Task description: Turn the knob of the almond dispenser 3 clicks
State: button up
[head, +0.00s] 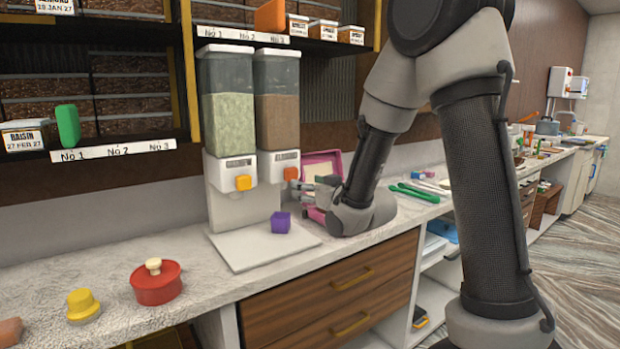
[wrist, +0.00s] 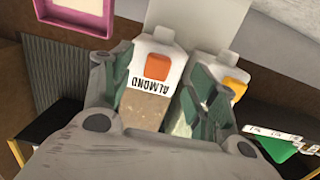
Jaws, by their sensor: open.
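The almond dispenser (head: 277,110) is the right one of a white pair on the counter, holding brown contents. Its orange knob (head: 290,173) sits on the white front; in the wrist view the knob (wrist: 157,66) shows above the upside-down ALMOND label (wrist: 152,83). My gripper (head: 318,188) is open, to the right of the knob in the head view. In the wrist view my gripper (wrist: 155,72) has one finger on each side of the almond front, with the knob between them. I cannot tell whether either finger touches the knob.
The left dispenser (head: 230,115), with green contents and a yellow knob (head: 243,182), stands close beside. A purple cube (head: 281,222) rests on the white base plate (head: 245,250) below. A pink-framed tray (head: 322,160) is behind my gripper. A red pot (head: 156,284) stands front left.

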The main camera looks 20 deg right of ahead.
aim_at(293, 174)
jog(key=shift+t, duration=0.5)
jog(key=w+a, duration=0.1)
jog(key=w, duration=0.1)
jog(key=w+r, duration=0.1)
jog(key=w, duration=0.2)
jog(key=w+a+r, duration=0.1)
jog(key=w, duration=0.1)
jog(key=shift+w+a, duration=0.3)
jog(key=shift+w, duration=0.05)
jog(key=c, duration=1)
